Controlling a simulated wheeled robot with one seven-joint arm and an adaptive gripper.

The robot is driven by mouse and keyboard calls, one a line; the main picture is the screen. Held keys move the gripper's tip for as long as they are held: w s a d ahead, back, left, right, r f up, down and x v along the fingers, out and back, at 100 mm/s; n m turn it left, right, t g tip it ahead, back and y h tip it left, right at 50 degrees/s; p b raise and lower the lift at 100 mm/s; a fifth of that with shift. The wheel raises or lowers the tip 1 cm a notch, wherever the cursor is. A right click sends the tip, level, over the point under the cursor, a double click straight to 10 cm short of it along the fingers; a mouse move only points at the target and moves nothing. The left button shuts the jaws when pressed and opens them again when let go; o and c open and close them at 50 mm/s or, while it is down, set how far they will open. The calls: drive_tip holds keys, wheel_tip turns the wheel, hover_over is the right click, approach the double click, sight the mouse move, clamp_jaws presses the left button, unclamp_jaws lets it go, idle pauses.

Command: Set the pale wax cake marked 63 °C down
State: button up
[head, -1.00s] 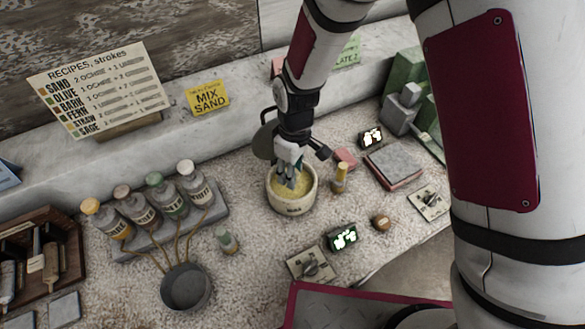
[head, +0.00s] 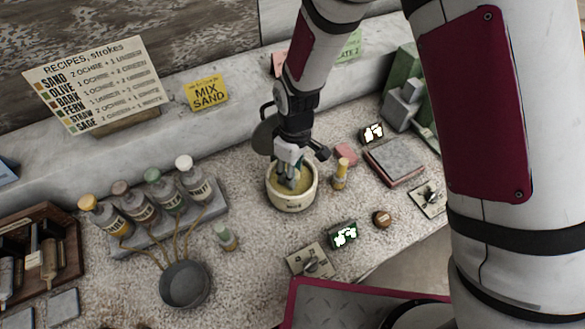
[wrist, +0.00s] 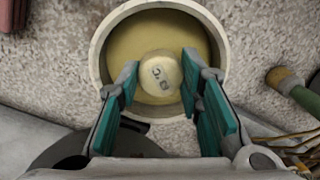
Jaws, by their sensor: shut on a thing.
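The pale wax cake (wrist: 158,68) is a small round disc between my fingertips in the wrist view. Dark marks on its face include a "C", but the number is too blurred to read. My gripper (head: 292,180) is shut on the cake, pointing down into a cream round pot (head: 293,205). The pot's pale rim (wrist: 219,42) surrounds yellowish contents (wrist: 120,50) behind the cake in the wrist view. I cannot tell whether the cake touches these contents. In the head view the cake is hidden by my fingers.
A small yellow-capped bottle (head: 340,175) stands close right of the pot, with a pink block (head: 345,154) behind it. Capped bottles (head: 134,208) and a dark bowl (head: 185,284) are left.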

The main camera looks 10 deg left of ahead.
drive_tip(key=shift+f, duration=0.4)
drive_tip(key=o, duration=1)
drive_tip(key=shift+r+p, duration=0.55)
drive_tip(key=shift+r, duration=1.4)
